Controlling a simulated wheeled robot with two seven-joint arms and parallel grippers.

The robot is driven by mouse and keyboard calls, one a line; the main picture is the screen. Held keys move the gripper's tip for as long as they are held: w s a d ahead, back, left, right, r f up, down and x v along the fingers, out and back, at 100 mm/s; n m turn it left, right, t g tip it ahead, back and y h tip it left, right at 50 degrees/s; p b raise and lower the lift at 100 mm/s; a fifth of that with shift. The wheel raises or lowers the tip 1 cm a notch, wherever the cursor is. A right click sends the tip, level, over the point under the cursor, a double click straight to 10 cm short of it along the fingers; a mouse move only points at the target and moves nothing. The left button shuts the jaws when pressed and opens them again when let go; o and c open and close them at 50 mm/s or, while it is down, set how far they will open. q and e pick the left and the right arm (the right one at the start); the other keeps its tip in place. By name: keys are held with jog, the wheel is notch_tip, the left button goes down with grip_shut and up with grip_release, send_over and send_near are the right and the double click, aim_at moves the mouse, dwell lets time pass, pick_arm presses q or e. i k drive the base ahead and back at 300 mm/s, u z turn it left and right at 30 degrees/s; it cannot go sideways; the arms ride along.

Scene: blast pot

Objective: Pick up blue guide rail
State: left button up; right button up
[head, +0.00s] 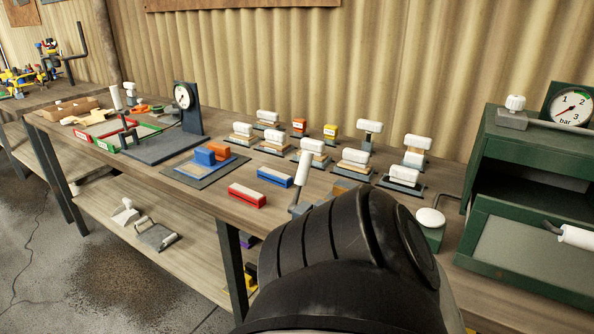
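A blue bar with a white top (275,176), which looks like the blue guide rail, lies on the wooden workbench (215,202), right of the middle of its front half. A red bar of the same shape with a white top (247,195) lies just in front of it and to the left, apart from it. A blue and orange block piece (212,153) sits on a grey plate behind and left of it. Neither gripper shows. A large black rounded link of mine fills the bottom centre and hides part of the bench.
A white-handled lever (303,168) stands close right of the blue bar. Several white-topped blocks on small plates stand behind it. A gauge stand (187,110) is at the left back, and a green cabinet (540,175) is at the right. Bare bench lies left of the red bar.

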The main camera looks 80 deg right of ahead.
aim_at(285, 181)
jog(key=k, duration=0.75)
jog(key=z, duration=0.85)
